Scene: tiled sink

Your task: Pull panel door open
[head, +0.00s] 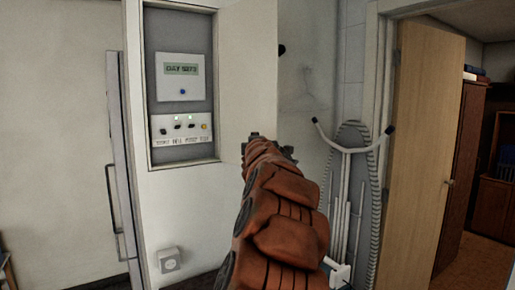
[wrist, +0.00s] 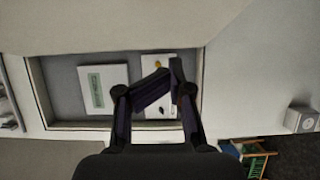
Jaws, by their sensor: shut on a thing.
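The white panel door (head: 247,65) stands swung out on the right side of a wall recess (head: 182,50). The recess is uncovered and shows a control unit with a display (head: 181,77) and a row of buttons (head: 181,128). My gripper (head: 266,142) is at the lower free edge of the door, with my arm hiding most of the contact. In the wrist view my gripper (wrist: 172,76) has its fingertips close together in front of the recess, shut on the door. The held part is hidden or too small to make out.
An ironing board (head: 352,180) leans against the wall on the right. A wooden door (head: 425,130) stands open into another room. A wall socket (head: 170,261) is below the recess. A vertical panel with a handle (head: 112,212) is at left.

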